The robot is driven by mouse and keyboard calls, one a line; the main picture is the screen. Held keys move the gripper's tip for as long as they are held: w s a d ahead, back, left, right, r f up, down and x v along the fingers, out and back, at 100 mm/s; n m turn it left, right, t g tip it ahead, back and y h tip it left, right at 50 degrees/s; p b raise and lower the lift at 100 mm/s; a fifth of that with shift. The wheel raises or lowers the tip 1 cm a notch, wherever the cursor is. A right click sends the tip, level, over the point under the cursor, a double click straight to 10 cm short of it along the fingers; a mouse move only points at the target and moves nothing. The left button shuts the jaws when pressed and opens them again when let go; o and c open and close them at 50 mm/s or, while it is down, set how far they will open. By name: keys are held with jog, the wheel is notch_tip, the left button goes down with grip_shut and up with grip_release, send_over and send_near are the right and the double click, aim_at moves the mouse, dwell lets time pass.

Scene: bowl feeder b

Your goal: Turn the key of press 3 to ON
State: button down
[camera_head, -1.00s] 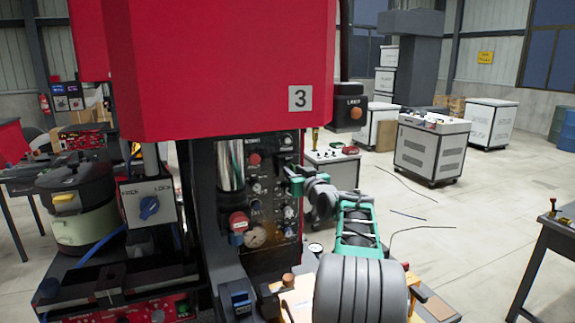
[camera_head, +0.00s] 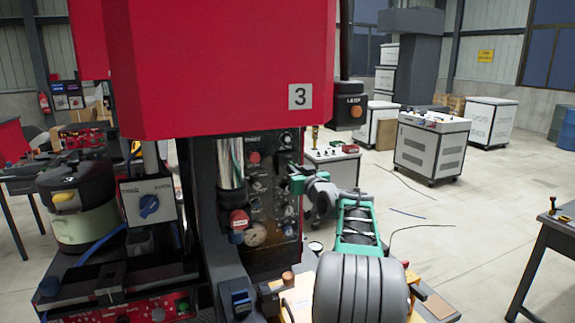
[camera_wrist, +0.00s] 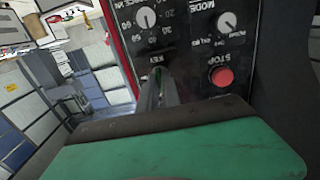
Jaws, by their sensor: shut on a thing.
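The red press 3 (camera_head: 215,70) stands at the centre of the head view, with its number plate on the front. Its dark control panel (camera_head: 262,190) is below the red hood. My gripper (camera_head: 290,172) reaches the panel's upper right part. In the wrist view my gripper (camera_wrist: 158,92) is shut at the spot labelled KEY, on the key, which the fingers almost wholly hide. The key's angle and its ON mark cannot be made out. A red STOP button (camera_wrist: 222,77) sits just right of the fingers, and a white-marked dial (camera_wrist: 146,17) is above them.
A MODE knob (camera_wrist: 227,22) is at the panel's upper right in the wrist view. A blue lock knob (camera_head: 149,206) and a pot (camera_head: 80,205) are left of the press. A black box with an orange button (camera_head: 350,112) hangs right of the hood.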

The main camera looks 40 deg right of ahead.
jog(key=shift+m+p, duration=0.8)
jog(key=shift+m, duration=1.8)
jog(key=m+p, duration=0.2)
jog(key=m, duration=0.2)
jog(key=shift+m, duration=0.4)
